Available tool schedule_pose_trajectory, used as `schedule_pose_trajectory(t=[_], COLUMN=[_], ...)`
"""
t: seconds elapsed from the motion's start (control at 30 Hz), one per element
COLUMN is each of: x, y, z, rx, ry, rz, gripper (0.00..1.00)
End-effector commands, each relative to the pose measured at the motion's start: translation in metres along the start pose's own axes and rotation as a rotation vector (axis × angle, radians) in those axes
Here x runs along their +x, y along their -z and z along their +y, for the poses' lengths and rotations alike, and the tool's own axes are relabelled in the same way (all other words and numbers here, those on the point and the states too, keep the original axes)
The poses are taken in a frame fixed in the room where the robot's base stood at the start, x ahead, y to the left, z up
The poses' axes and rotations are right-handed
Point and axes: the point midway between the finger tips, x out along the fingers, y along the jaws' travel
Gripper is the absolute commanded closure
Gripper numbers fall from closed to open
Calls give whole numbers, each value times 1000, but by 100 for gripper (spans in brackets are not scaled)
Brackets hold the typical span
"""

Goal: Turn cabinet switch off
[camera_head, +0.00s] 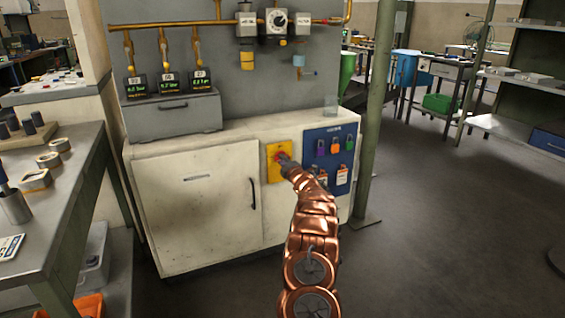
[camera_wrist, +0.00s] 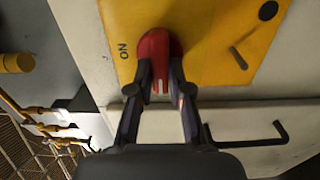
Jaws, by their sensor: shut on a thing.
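The cabinet switch is a red knob (camera_wrist: 153,56) on a yellow plate (camera_head: 271,164) on the front of the white cabinet (camera_head: 190,200). In the wrist view, the yellow plate (camera_wrist: 215,30) bears the letters "ON" beside the knob. My gripper (camera_wrist: 157,88) is shut on the red knob, with one finger on each side of it. In the head view, my gripper (camera_head: 286,164) reaches the plate and partly hides the knob. The rest of the plate's lettering cannot be read.
A blue board (camera_head: 330,150) with coloured padlocks and tags is right of the plate. The cabinet door has a black handle (camera_head: 253,193). A green post (camera_head: 377,120) stands at the right. A workbench (camera_head: 80,170) is at the left. The floor at right is open.

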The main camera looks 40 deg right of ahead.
Motion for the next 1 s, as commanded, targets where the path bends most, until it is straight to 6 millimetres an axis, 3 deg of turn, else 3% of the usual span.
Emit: schedule_pose_trajectory(t=[0.37, 0.4, 0.6, 1.0], x=[2, 2, 0, -2], y=[4, 4, 1, -1], z=[2, 2, 1, 0], rx=[-7, -7, -5, -4], ry=[-3, -3, -2, 1], rz=[7, 7, 3, -1], gripper=[100, 78, 57, 56])
